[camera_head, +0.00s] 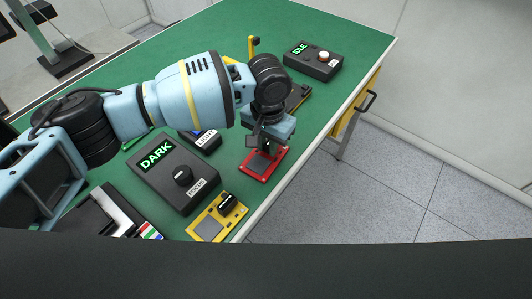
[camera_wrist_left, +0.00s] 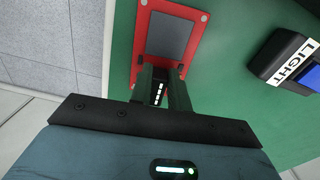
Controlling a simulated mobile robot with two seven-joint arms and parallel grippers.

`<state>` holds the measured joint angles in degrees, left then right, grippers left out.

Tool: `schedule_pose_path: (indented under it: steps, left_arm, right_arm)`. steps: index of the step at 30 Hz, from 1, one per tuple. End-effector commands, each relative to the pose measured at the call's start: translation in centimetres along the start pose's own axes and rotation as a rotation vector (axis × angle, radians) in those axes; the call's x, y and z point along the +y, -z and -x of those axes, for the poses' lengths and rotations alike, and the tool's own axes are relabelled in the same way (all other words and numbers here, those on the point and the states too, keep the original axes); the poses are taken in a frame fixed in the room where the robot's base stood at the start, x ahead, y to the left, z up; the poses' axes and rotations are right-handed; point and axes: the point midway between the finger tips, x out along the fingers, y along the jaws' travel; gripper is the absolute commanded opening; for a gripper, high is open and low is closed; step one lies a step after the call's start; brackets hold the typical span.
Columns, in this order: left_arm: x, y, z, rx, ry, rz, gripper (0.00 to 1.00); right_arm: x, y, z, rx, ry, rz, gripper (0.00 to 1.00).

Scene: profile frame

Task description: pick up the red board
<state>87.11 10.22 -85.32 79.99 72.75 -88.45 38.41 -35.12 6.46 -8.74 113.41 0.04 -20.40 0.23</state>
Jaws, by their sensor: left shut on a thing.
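The red board (camera_head: 262,164) has a grey square on it and lies on or just above the green table near its right edge. In the left wrist view the red board (camera_wrist_left: 194,72) shows its grey square and pale corner dots. My left gripper (camera_head: 265,147) comes down over the board's far end. In the left wrist view the fingers of my left gripper (camera_wrist_left: 160,88) are shut on a dark part at the board's end. The fingers hide part of that end. I cannot tell whether the board is clear of the table. My right gripper is not in view.
A yellow board (camera_head: 217,220) with a black knob lies in front. A dark box reading DARK (camera_head: 172,173) and a box labelled LIGHT (camera_head: 205,138) are to the left. A box reading IDLE (camera_head: 313,60) stands at the back. The table (camera_head: 345,35) ends just right of the board.

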Motion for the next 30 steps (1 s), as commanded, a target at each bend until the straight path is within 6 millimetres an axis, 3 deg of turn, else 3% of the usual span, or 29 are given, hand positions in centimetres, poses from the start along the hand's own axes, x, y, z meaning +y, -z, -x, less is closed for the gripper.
schedule_pose_path:
  steps: [11,20,30]
  left_arm:
    - [0.0,0.0,0.4,0.001,-0.001,0.000,0.00]
    - [0.0,0.1,3.6,0.003,-0.002,0.000,0.00]
    - [7.4,-3.8,4.5,0.002,-0.004,-0.007,0.00]
  right_arm:
    - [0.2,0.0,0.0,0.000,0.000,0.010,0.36]
    - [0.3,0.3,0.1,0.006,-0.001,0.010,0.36]
    - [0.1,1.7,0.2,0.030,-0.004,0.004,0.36]
